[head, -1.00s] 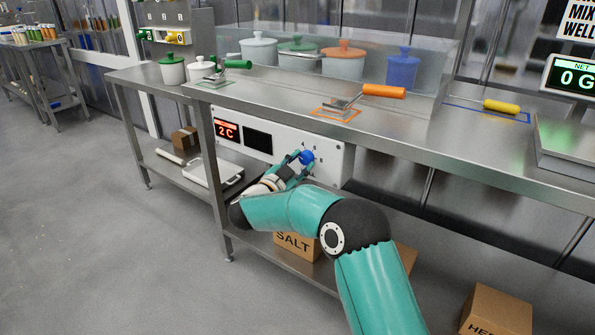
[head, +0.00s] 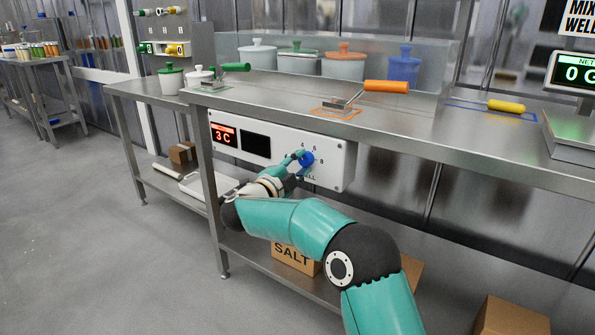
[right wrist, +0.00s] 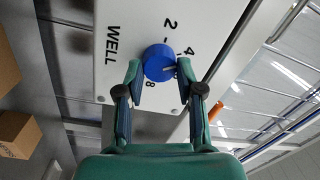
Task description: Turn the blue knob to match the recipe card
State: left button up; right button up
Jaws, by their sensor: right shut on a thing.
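The blue knob (head: 308,158) is on the white control panel (head: 337,165) below the counter's front edge. My right gripper (head: 301,163) is shut on it from the front. In the right wrist view, its two fingertips (right wrist: 158,67) touch opposite sides of the knob (right wrist: 156,58). A pale pointer mark shows on the knob's face, towards the right finger. Dial marks 2, 4 and 8 and the word WELL show around it. The red display (head: 223,135) on the panel reads 3 C. A sign (head: 580,18) at the top right reads MIX WELL, its upper part cut off.
The counter (head: 425,125) above holds an orange-handled tool (head: 385,87), a green-handled tool (head: 235,67) and a yellow-handled tool (head: 506,106). A SALT box (head: 293,256) is on the shelf under the panel, behind my right arm. Lidded pots stand at the back.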

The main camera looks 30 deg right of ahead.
jog(key=shift+s+d, duration=0.2)
jog(key=shift+d, duration=0.1)
jog(key=o, duration=1.2)
jog(key=shift+f, duration=0.1)
jog(key=shift+c, duration=0.2)
jog(key=shift+w, duration=0.1)
jog(key=shift+a, duration=0.1)
jog(key=shift+a, duration=0.35)
jog(key=v, duration=1.1)
